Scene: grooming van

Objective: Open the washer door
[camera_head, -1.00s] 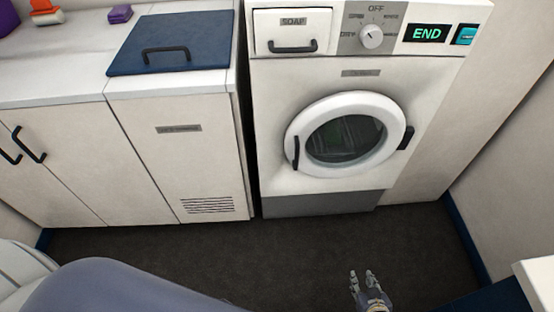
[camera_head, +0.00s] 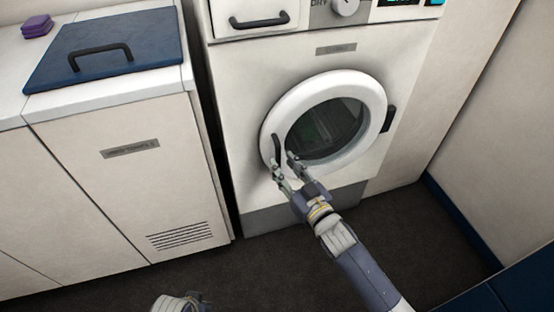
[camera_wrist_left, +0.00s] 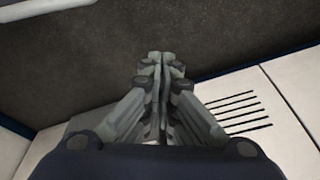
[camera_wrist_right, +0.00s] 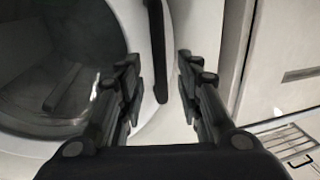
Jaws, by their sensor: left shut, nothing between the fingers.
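The washer door (camera_head: 283,92) is a white ring around dark glass and sits closed on the washer front (camera_head: 240,80). Its black vertical handle (camera_head: 277,148) is on the door's left side. My right gripper (camera_head: 284,166) is open at the handle's lower end. In the right wrist view the handle (camera_wrist_right: 157,50) shows between the open fingers (camera_wrist_right: 158,75); I cannot tell whether they touch it. My left gripper (camera_wrist_left: 160,75) is shut and empty, low over the dark floor in the left wrist view. Only part of my left arm shows at the head view's bottom edge.
A white cabinet (camera_head: 125,195) with a vent and a blue lid (camera_head: 120,60) stands left of the washer. A black latch or hinge piece (camera_head: 388,118) is on the door's right. The dark floor (camera_head: 240,265) in front is clear.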

